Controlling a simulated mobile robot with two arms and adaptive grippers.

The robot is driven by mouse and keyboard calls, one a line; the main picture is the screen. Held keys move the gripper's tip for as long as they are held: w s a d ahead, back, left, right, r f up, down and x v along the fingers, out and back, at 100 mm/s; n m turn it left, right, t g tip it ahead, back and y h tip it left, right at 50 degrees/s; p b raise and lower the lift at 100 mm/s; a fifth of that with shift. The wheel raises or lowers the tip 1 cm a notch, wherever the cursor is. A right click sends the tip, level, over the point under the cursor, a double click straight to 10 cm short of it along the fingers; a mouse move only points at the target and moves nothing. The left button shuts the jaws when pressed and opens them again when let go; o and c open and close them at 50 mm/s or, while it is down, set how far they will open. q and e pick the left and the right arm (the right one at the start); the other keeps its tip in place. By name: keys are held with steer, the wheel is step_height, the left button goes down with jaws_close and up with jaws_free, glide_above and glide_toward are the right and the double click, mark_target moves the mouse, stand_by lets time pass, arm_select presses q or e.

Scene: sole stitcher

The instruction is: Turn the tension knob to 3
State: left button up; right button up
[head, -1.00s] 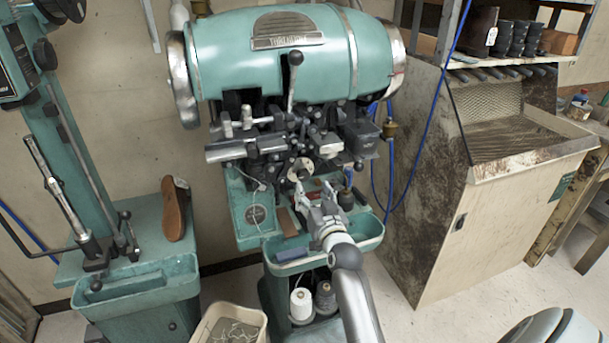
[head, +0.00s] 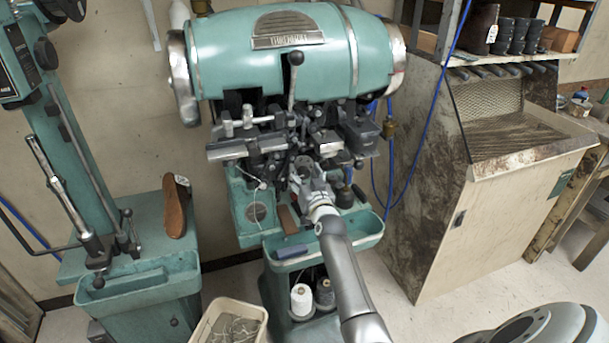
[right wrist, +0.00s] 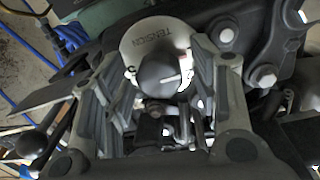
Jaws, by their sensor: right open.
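The tension knob (right wrist: 158,72) is a dark round knob with a white pointer line, set on a pale dial (right wrist: 143,38) lettered TENSION in the right wrist view. Its pointer aims to the right in that view; the number beside it is too blurred to read. My right gripper (right wrist: 165,75) is open, with one finger on each side of the knob; I cannot tell whether either finger touches it. In the head view, my right gripper (head: 308,175) is at the front of the green stitcher (head: 325,65) and largely hides the dial. My left gripper is not in view.
Levers and metal parts (head: 245,140) crowd around the knob. A green tray (head: 350,240) sits below.

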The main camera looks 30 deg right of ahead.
steer(key=shift+c, duration=0.4)
steer(key=c, duration=1)
steer(key=shift+m, duration=0.3)
steer(key=m+p, duration=0.1)
steer(key=m, duration=0.4)
steer(key=m+p, duration=0.1)
steer(key=m, duration=0.1)
steer(key=shift+m+g+y, duration=0.3)
steer(key=shift+m, duration=0.1)
steer(key=m, duration=0.4)
steer(key=shift+y+p, duration=0.3)
steer(key=shift+p, duration=0.1)
steer(key=shift+d+m, duration=0.1)
steer(key=shift+m, duration=2.2)
